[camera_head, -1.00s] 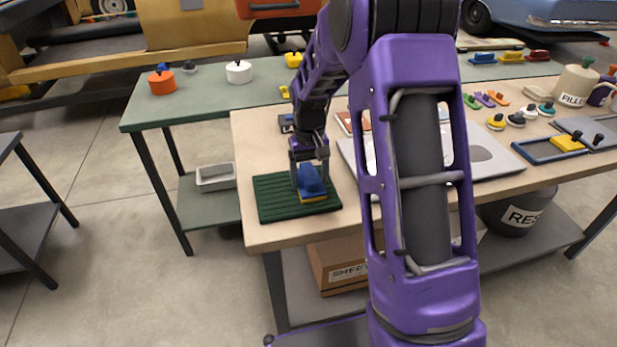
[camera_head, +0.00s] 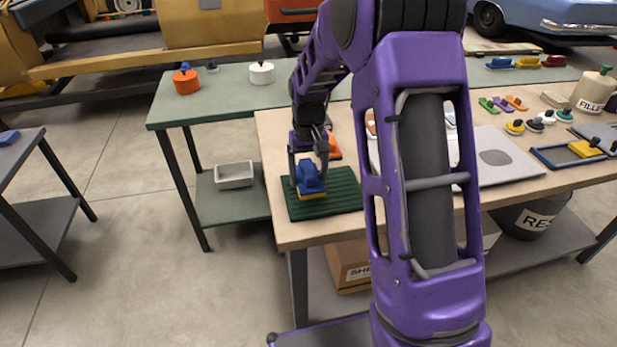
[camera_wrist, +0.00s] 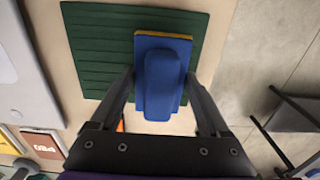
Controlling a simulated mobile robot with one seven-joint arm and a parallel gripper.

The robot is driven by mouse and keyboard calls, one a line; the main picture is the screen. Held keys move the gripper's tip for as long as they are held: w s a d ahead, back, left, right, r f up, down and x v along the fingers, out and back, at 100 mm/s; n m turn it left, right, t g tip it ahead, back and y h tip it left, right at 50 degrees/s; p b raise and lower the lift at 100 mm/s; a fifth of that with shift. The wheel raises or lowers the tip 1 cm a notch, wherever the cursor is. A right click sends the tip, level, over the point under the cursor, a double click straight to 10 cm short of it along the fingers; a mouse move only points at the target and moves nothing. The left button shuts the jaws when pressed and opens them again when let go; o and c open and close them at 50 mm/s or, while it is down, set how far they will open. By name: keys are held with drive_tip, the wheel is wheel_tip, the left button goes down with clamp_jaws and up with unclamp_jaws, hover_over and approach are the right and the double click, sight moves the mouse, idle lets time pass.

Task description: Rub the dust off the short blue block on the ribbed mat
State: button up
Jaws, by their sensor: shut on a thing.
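The short blue block (camera_head: 311,179) has a rounded raised grip and a yellow layer along its underside. My gripper (camera_head: 309,170) is shut on it, with one finger on each side of the grip. The block is over the left part of the green ribbed mat (camera_head: 345,200), low against it; whether it touches is hard to tell. In the wrist view the block (camera_wrist: 162,85) points across the ribs and overlaps one mat edge (camera_wrist: 90,55). My gripper's fingers (camera_wrist: 160,95) flank it there. The underside is hidden, and I cannot make out dust.
The mat lies near the left front corner of the beige table (camera_head: 290,232). A green table (camera_head: 225,105) behind bears an orange pot (camera_head: 186,82) and a white pot (camera_head: 262,73). A grey sheet (camera_head: 500,155) lies to the right, partly behind my arm.

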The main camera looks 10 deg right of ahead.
sight(308, 169)
drive_tip(key=shift+r+p, duration=1.25)
drive_tip(key=shift+r, duration=1.35)
